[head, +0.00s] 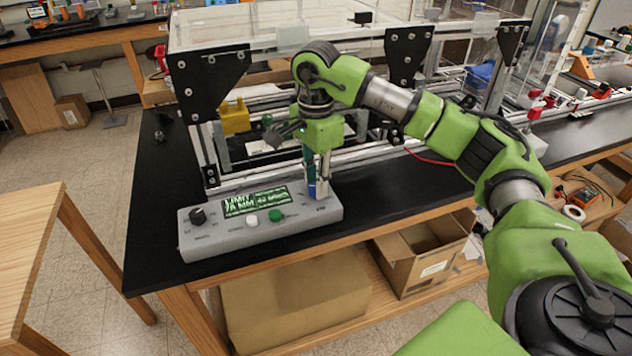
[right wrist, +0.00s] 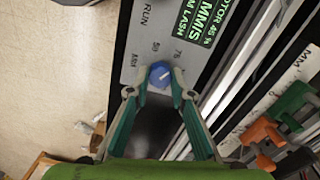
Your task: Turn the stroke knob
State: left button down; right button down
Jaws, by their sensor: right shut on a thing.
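The stroke knob is a round blue knob (right wrist: 160,72) with a white pointer mark, at the right end of a grey control box (head: 262,232). My right gripper (head: 318,192) comes down on it from above. In the right wrist view my right gripper's (right wrist: 161,80) two green fingers are shut on the knob, one on each side. The white mark points to the upper right of that view, toward the printed 75; a 50 is printed beside it. In the head view the fingers mostly hide the knob. My left gripper is not in view.
The box carries a lit green display (head: 256,200), a black knob (head: 198,215), a white button (head: 252,221) and a green button (head: 276,215). An extrusion frame with black brackets (head: 207,80) stands right behind. The black bench top (head: 150,240) is clear left of the box.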

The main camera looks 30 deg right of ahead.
dwell(0.3)
jog(key=c, duration=1.8)
grip_release()
jog(key=shift+r, duration=0.1)
notch_tip(320, 180, up, 12)
jog(key=shift+f, duration=0.1)
jog(key=shift+s, duration=0.1)
